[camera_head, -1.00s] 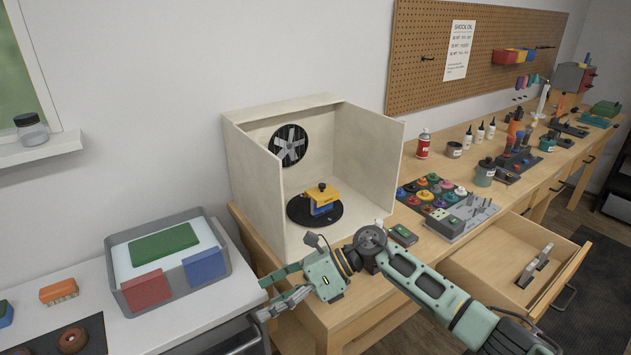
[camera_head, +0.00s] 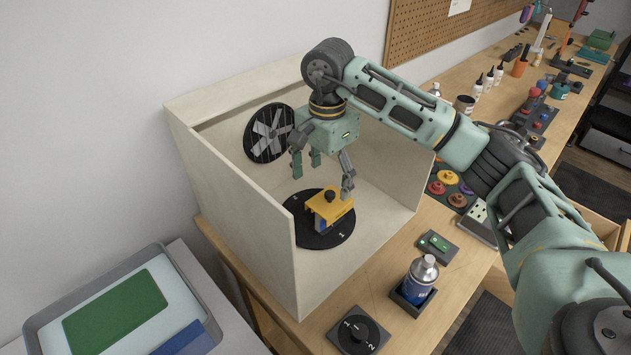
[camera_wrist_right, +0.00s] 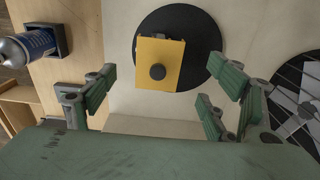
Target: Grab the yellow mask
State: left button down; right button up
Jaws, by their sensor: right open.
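The yellow mask (camera_head: 322,203) sits over a blue part on the round black turntable (camera_head: 310,237) inside the cream-coloured booth. A black knob is on the mask's top. In the right wrist view the mask (camera_wrist_right: 161,52) lies ahead, between the fingers but beyond their tips. My right gripper (camera_head: 322,172) is open and empty, pointing down into the booth just above the mask. In the right wrist view my right gripper (camera_wrist_right: 163,75) has its fingers spread wide on both sides. My left gripper is not in view.
The booth's left wall (camera_head: 240,215) and back wall stand close around my right gripper. A fan (camera_head: 268,133) is on the back wall. A spray can (camera_head: 421,278), a dial box (camera_head: 357,330) and a small switch box (camera_head: 437,245) stand in front. A grey tray (camera_head: 45,320) is at left.

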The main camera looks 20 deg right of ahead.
aim_at(327, 195)
jog(key=shift+w, duration=0.2)
jog(key=shift+s+f+p, duration=0.2)
jog(key=shift+f+p, duration=0.35)
jog(key=shift+f, duration=0.45)
jog(key=shift+s+f+p, duration=0.1)
jog(key=shift+f+p, duration=0.25)
jog(key=f, duration=0.1)
jog(key=f+p, duration=0.2)
jog(key=shift+d+f, duration=0.25)
jog(key=shift+f, duration=0.65)
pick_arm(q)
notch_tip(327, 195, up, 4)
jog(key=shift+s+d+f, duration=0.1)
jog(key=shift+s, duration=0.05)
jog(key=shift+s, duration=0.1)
pick_arm(e)
jog(key=c, duration=1.1)
jog(key=shift+r, duration=0.1)
